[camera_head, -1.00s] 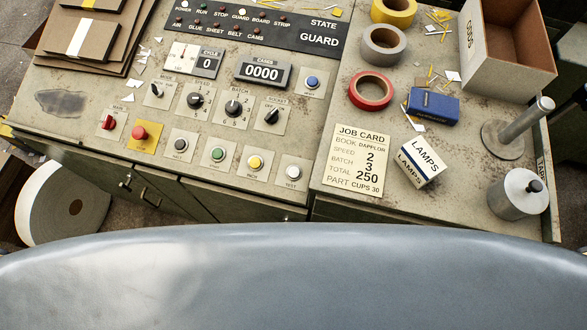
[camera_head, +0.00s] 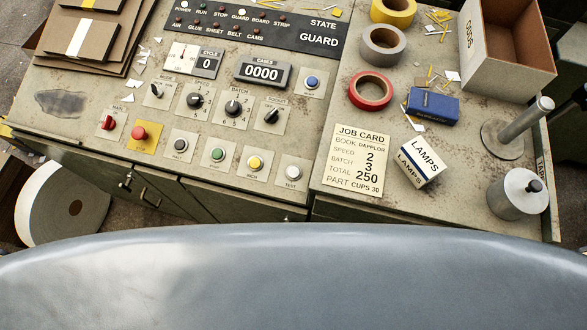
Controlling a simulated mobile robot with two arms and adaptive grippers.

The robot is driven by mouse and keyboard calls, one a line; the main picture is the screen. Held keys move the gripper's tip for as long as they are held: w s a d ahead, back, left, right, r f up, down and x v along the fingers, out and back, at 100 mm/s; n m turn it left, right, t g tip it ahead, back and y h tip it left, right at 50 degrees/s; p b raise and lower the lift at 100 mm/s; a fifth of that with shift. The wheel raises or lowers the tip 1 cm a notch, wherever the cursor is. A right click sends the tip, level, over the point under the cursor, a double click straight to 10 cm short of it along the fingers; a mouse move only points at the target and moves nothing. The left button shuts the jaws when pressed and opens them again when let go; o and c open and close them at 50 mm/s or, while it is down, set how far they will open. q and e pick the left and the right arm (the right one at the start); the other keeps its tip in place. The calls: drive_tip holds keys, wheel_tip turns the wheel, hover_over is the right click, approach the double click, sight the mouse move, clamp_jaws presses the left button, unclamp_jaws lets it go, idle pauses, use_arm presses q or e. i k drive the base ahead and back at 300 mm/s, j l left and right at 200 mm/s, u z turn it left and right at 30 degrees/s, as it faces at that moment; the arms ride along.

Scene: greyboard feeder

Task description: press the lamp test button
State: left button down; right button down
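The lamp test button (camera_head: 293,172) is a white round button on a pale plate marked TEST. It sits at the right end of the lower button row on the control panel, right of the yellow INCH button (camera_head: 254,163). The display shows STATE GUARD. Neither of my grippers is in view, and nothing touches the TEST button.
Green START (camera_head: 217,155), black HALT (camera_head: 180,145) and red (camera_head: 140,133) buttons line the row to the left. A job card (camera_head: 357,160), a LAMPS box (camera_head: 418,163), tape rolls (camera_head: 371,90) and a metal post (camera_head: 520,125) stand to the right. My own grey body fills the bottom.

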sight(294, 172)
drive_tip(key=j, duration=0.55)
drive_tip(key=i+j, duration=0.15)
drive_tip(key=j, duration=0.95)
drive_tip(key=i+j+z, duration=0.15)
drive_tip(key=j+z, duration=0.1)
drive_tip(key=z, duration=1.45)
drive_tip(key=k+l, duration=0.05)
drive_tip(key=l, duration=0.05)
